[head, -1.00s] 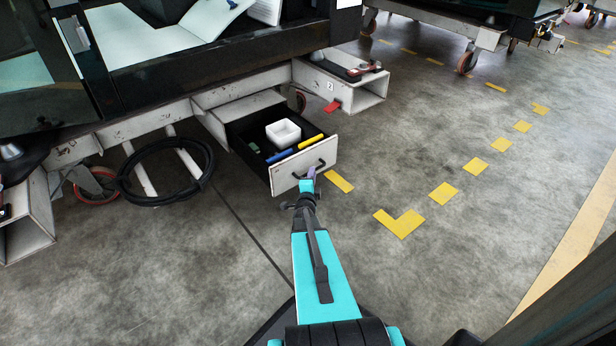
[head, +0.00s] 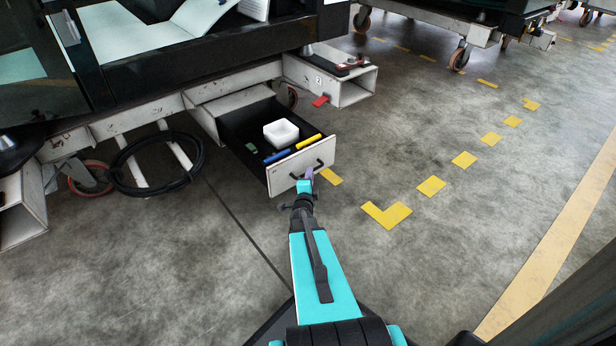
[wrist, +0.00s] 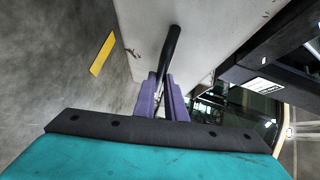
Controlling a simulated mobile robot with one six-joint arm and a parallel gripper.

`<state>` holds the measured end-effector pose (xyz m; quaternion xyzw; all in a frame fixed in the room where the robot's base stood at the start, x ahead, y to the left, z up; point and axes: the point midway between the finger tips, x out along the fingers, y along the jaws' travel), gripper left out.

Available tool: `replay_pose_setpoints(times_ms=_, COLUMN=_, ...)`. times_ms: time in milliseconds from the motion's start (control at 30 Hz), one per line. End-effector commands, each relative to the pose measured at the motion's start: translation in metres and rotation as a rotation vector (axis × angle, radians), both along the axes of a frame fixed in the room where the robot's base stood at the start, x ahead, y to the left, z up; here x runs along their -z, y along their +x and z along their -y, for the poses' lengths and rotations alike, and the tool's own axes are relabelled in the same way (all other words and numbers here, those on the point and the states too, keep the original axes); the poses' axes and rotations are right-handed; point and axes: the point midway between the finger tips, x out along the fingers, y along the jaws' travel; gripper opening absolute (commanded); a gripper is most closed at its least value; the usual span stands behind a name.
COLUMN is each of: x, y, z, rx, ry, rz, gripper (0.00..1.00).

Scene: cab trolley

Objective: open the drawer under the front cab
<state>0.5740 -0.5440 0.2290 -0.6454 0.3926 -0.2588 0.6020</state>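The drawer (head: 292,174) under the front cab stands well open, with a pale front panel and a dark inside. It holds a white square container (head: 281,132), a blue item, a yellow item and a small green item. Its black bar handle (head: 318,166) is on the front panel; it also shows in the wrist view (wrist: 172,45). My gripper (head: 308,174) is at the handle. In the wrist view, the purple fingers of my gripper (wrist: 164,82) lie on both sides of the handle and appear closed on it. The exact contact is partly hidden.
A coiled black cable (head: 155,165) hangs by the trolley frame at left, near a caster wheel (head: 90,177). A red tag (head: 320,101) is beside the right frame beam (head: 350,88). The floor right of the drawer is clear, with yellow markings (head: 387,215).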

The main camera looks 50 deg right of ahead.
Motion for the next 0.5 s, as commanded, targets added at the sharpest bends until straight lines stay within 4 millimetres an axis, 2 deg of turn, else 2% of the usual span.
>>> replay_pose_setpoints(times_ms=33, x=-0.0008, y=-0.0036, z=0.0048, rx=0.013, ry=-0.001, rz=0.007, gripper=0.16)
replay_pose_setpoints(times_ms=100, x=-0.0007, y=-0.0024, z=0.0034, rx=0.01, ry=0.0, rz=0.007, gripper=0.28)
replay_pose_setpoints(times_ms=133, x=-0.0007, y=-0.0018, z=0.0027, rx=0.009, ry=-0.001, rz=0.006, gripper=0.29)
replay_pose_setpoints(times_ms=500, x=-0.0009, y=0.0003, z=-0.0026, rx=0.001, ry=-0.001, rz=0.004, gripper=0.29)
